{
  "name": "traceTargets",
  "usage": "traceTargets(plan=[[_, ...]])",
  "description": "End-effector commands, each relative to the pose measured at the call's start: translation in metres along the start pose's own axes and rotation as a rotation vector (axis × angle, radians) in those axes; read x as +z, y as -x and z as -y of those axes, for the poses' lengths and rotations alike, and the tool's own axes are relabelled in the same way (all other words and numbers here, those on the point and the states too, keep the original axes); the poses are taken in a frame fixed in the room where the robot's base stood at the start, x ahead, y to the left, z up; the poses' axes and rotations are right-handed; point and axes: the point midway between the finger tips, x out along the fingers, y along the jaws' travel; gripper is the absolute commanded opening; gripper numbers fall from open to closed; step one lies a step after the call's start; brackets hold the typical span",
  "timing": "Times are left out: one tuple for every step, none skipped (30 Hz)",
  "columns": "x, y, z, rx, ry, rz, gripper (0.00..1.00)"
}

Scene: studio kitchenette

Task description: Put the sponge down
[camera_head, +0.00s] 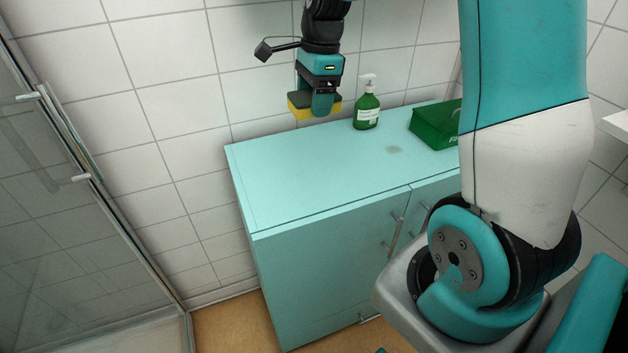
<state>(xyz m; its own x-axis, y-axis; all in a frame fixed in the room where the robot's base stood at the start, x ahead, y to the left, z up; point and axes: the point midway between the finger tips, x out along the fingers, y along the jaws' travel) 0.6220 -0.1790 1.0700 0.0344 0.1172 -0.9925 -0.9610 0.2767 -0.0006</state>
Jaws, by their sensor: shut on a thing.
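My gripper (323,105) points down over the back of the turquoise cabinet top (310,178). It is shut on the yellow sponge (298,110), which has a darker upper layer. The fingers hide the middle of the sponge. The sponge appears held above the cabinet top, just left of a green pump bottle; the exact height cannot be told from this view.
The green pump bottle (367,111) with a white head stands upright at the back of the cabinet top. A green box (436,124) sits to its right, partly hidden by my arm. The left and front of the top are clear. A glass door (75,200) is at left.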

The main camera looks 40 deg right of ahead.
Motion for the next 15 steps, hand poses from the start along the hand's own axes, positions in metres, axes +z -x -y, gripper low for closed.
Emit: traceTargets(plan=[[-0.002,-0.011,-0.001,0.007,-0.005,0.0,0.46],[-0.002,-0.018,-0.001,0.008,-0.006,-0.001,0.46],[-0.004,-0.029,-0.002,0.01,-0.005,-0.001,0.46],[-0.005,-0.037,-0.002,0.01,-0.004,-0.001,0.46],[-0.006,-0.046,-0.002,0.011,-0.003,-0.001,0.46],[-0.007,-0.058,-0.002,0.011,-0.003,0.0,0.46],[-0.008,-0.066,-0.002,0.01,-0.003,0.0,0.46],[-0.009,-0.075,-0.002,0.01,-0.003,0.0,0.46],[-0.01,-0.086,-0.002,0.01,-0.002,-0.001,0.46],[-0.011,-0.095,-0.002,0.01,-0.002,-0.001,0.46],[-0.013,-0.103,-0.002,0.01,-0.002,-0.001,0.46],[-0.014,-0.113,-0.002,0.009,-0.002,-0.001,0.46],[-0.015,-0.119,-0.001,0.008,-0.002,-0.001,0.46],[-0.015,-0.126,-0.001,0.008,-0.002,-0.001,0.46],[-0.016,-0.133,-0.001,0.007,-0.001,-0.001,0.46]])
